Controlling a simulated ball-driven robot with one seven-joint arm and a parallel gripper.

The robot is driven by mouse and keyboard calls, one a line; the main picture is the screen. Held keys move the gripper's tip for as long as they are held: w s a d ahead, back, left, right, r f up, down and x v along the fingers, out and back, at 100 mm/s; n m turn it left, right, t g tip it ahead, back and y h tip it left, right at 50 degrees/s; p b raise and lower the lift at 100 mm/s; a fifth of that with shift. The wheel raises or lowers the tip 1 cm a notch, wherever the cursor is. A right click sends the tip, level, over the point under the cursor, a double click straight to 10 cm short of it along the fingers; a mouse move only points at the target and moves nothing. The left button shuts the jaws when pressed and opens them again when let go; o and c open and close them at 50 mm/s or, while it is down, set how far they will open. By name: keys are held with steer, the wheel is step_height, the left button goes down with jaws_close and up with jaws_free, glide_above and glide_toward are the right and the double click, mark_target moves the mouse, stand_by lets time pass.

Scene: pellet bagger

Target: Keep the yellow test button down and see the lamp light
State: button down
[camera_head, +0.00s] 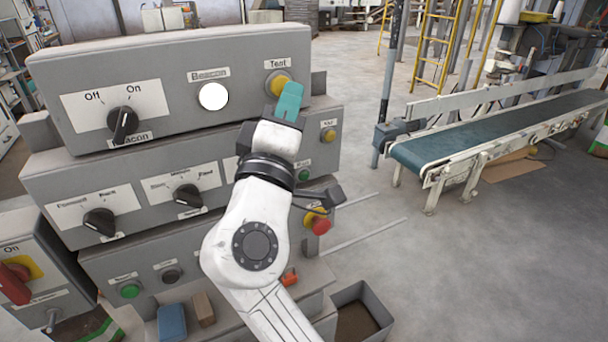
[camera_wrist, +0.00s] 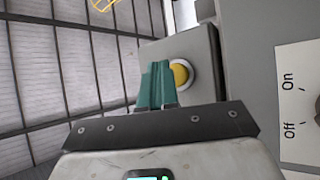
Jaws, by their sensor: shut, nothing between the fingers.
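The yellow test button (camera_head: 279,84) sits in a round collar under the "Test" label, at the right of the top grey panel. It also shows in the wrist view (camera_wrist: 180,74), partly behind the fingers. My gripper (camera_head: 289,90) is shut, its teal fingers (camera_wrist: 156,84) together and empty. The fingertips overlap the button's right edge in the head view; I cannot tell whether they touch it or whether it is pressed in. The round "Beacon" lamp (camera_head: 213,96) looks plain bright white. The black beacon knob (camera_head: 123,125) points up and slightly right, towards "On".
Below are panels with more knobs (camera_head: 188,196), a green button (camera_head: 130,291) and a red mushroom button (camera_head: 319,225). A blue block (camera_head: 172,322) and a brown block (camera_head: 203,309) lie at the bottom. A conveyor (camera_head: 480,133) stands right, with open floor before it.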

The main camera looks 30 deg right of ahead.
steer(key=s, duration=0.5)
stand_by(0.6)
stand_by(0.3)
steer(key=s+d+f+m+g+y, duration=0.1)
steer(key=s+d+f+g+y, duration=0.2)
steer(key=f, duration=0.6)
steer(key=d+f+m+g+y, duration=0.1)
steer(key=d+f+m+g, duration=0.1)
steer(key=d+f, duration=0.5)
steer(key=s+d+f+m+g+y, duration=0.1)
steer(key=s+d+f+g+y, duration=0.15)
steer(key=f, duration=0.85)
steer(key=s+a+f+m+g+y, duration=0.1)
steer(key=s+f+g+y, duration=0.3)
steer(key=s+f, duration=0.6)
steer(key=s+a+f+m+g+y, duration=0.1)
steer(key=s+a+f+g+y, duration=0.2)
steer(key=s+f, duration=0.8)
steer(key=shift+s+f+m+g+y, duration=0.2)
steer(key=shift+s+m+g+y, duration=0.3)
steer(key=shift+g, duration=0.55)
